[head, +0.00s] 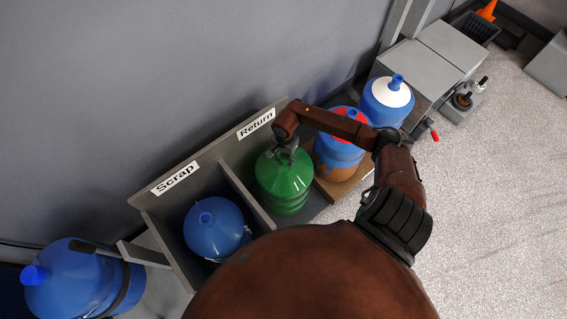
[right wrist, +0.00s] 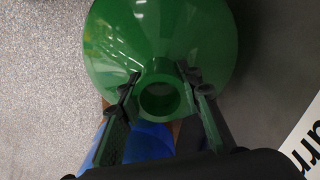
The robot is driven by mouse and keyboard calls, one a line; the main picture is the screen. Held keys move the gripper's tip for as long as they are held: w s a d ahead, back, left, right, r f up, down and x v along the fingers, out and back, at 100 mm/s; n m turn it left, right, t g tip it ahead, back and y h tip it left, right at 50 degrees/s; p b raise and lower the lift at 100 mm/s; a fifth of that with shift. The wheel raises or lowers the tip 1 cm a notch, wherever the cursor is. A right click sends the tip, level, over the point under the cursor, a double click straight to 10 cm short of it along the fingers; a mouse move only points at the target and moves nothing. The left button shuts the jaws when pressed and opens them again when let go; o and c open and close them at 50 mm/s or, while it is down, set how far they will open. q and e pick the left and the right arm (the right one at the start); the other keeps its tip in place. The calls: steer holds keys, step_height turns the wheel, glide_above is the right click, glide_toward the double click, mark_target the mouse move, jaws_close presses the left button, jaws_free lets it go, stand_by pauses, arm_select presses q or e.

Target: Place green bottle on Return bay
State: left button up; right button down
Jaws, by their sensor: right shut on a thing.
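The green bottle (head: 284,183) stands upright in the Return bay (head: 312,207), the right compartment of a grey bin, under the "Return" label (head: 256,124). I cannot tell whether its base touches the bay floor. My right gripper (head: 287,153) comes down from above and is shut on the bottle's neck. In the right wrist view the two fingers (right wrist: 160,90) press on either side of the neck of the green bottle (right wrist: 165,40). My left gripper is not in view.
A blue bottle (head: 213,228) stands in the bay under the "Scrap" label (head: 175,178), left of a divider (head: 246,198). A blue-and-orange bottle (head: 338,160) and a white-topped blue bottle (head: 388,100) stand right. Open floor (head: 490,215) lies right.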

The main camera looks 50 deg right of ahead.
step_height(320, 180, down, 4)
steer(key=shift+r+b, duration=0.25)
steer(key=shift+b, duration=0.2)
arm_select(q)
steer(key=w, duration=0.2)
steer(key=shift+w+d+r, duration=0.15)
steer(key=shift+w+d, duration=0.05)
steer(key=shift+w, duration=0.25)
arm_select(e)
steer(key=shift+f, duration=0.1)
steer(key=shift+f, duration=0.1)
steer(key=c, duration=1.7)
jaws_free()
steer(key=shift+s, duration=0.1)
steer(key=o, duration=0.3)
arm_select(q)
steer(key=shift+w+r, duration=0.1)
